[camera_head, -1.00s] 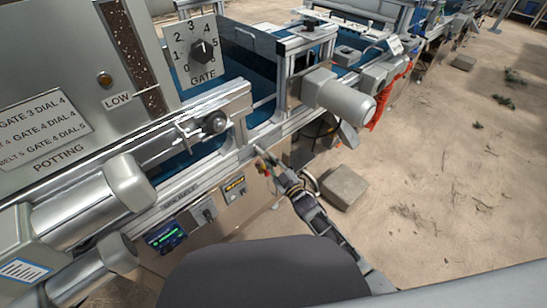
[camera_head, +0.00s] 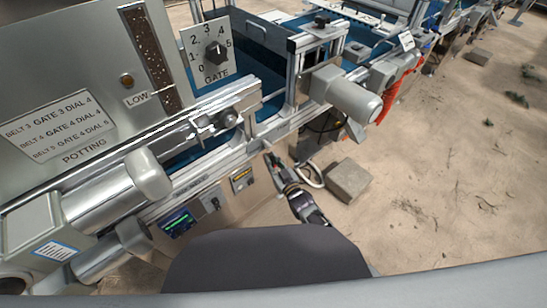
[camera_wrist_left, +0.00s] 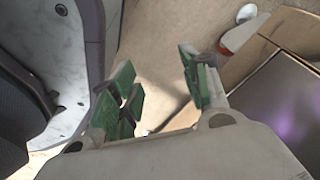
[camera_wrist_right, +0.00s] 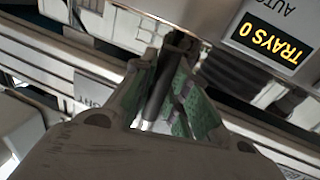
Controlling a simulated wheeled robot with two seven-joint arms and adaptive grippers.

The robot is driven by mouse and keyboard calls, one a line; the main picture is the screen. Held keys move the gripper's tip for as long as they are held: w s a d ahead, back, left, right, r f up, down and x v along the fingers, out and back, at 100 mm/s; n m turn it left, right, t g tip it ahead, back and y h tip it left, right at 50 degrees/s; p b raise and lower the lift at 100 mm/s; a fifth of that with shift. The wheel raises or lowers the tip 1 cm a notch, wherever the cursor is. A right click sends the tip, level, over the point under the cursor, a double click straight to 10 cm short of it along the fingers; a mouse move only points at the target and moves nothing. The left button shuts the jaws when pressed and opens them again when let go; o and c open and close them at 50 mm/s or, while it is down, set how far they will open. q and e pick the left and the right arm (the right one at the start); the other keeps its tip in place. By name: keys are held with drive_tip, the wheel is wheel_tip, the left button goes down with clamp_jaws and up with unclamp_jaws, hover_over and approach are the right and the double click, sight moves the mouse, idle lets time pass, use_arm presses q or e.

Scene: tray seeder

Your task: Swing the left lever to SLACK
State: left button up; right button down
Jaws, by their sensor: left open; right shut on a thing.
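My right gripper (camera_head: 275,162) is at the front of the machine, just below the long rail and right of the small yellow-lit display. In the right wrist view the green-padded fingers of this gripper (camera_wrist_right: 172,78) are closed around a dark, slim rod (camera_wrist_right: 158,96), which looks like a lever. Its lower end is hidden between the fingers, and I cannot tell which lever it is. No SLACK mark is readable. My left gripper (camera_wrist_left: 158,88) shows only in its own wrist view; its green-padded fingers are apart with nothing between them.
The yellow-lit TRAYS counter (camera_wrist_right: 272,38) is close to the right gripper. A green-lit display box (camera_head: 178,223) and the GATE dial (camera_head: 215,52) are on the machine. A grey block (camera_head: 347,180) lies on the sandy floor, which is mostly open at right.

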drive_tip(key=shift+s+a+f+m, duration=0.1)
drive_tip(key=shift+s+a+m, duration=0.15)
drive_tip(key=shift+m, duration=0.15)
idle(0.3)
drive_tip(key=c, duration=1.4)
unclamp_jaws()
drive_tip(key=shift+v, duration=6)
